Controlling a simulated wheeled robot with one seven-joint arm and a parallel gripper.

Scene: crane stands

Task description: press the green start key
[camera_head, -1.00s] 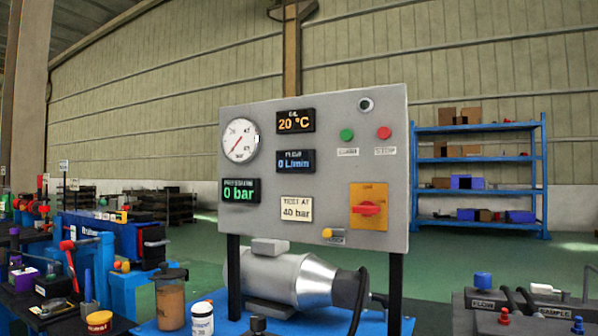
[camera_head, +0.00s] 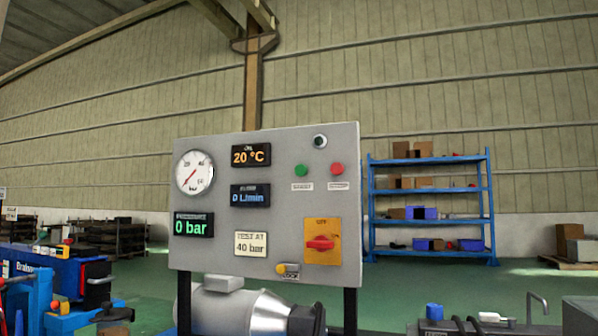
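The green start key (camera_head: 301,171) is a small round button on the upper right of the grey control panel (camera_head: 215,147). A white label (camera_head: 302,187) sits below it. A red button (camera_head: 337,169) is to its right, with its own label. Below them a red rotary switch (camera_head: 320,243) sits on a yellow plate, its handle roughly horizontal. The pressure display (camera_head: 193,225) reads 0 bar, the flow display (camera_head: 250,195) 0 L/min, and the oil display (camera_head: 251,155) 20 °C. My gripper is not in view.
A dial gauge (camera_head: 194,172) and a "test at 40 bar" label (camera_head: 251,244) are on the panel. A motor (camera_head: 235,308) is below it. Blue shelving (camera_head: 432,192) stands behind at right. A blue machine (camera_head: 55,275) is at left. Green floor shows between them.

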